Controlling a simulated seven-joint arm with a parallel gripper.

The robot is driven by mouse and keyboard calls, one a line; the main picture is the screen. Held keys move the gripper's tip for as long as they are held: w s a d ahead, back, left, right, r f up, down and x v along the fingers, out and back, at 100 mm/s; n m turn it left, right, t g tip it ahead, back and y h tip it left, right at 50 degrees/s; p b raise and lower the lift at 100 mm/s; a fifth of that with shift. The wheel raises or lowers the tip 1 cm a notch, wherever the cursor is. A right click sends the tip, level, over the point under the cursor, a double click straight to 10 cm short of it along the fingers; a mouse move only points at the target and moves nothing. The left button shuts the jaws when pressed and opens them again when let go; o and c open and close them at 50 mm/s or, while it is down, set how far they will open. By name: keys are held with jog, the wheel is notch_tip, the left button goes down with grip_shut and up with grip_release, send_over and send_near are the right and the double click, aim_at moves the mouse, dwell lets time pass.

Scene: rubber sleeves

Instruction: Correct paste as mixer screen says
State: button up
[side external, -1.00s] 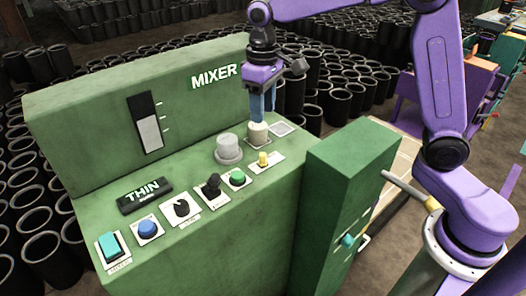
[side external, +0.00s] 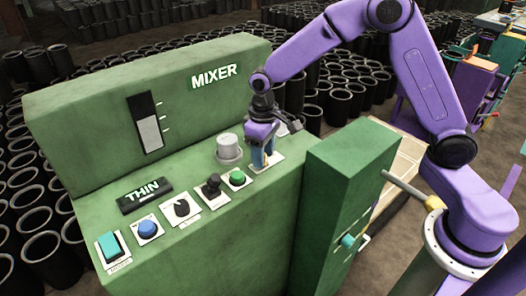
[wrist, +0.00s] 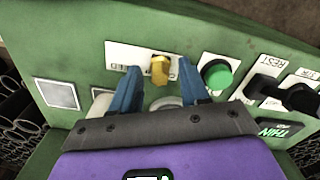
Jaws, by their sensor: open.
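The green mixer (side external: 75,103) has a small dark screen (side external: 145,195) reading THIN. A vertical gauge (side external: 149,130) on its back panel is pale in the lower part and dark above. My gripper (side external: 263,163) points down over the right end of the control row. In the wrist view its blue fingers (wrist: 160,88) are apart, with a small yellow switch (wrist: 160,69) on a white labelled plate showing between and just past the tips. I cannot tell whether they touch it. In the side view the gripper mostly hides this switch.
Left of my gripper are a green button (side external: 237,177), black lever (side external: 212,187), black knob (side external: 182,208), blue button (side external: 148,229) and teal rocker (side external: 112,245). A grey cylinder (side external: 228,147) stands behind. A green cabinet (side external: 345,180) rises at right. Black sleeves surround the mixer.

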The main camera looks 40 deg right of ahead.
aim_at(276, 159)
grip_shut()
jog(key=shift+d, duration=2.3)
jog(key=shift+c, duration=0.3)
grip_release()
jog(key=shift+d, duration=0.1)
jog(key=shift+o, duration=0.3)
jog(key=shift+r, duration=0.1)
notch_tip(276, 159, up, 17)
jog(key=shift+r, duration=0.15)
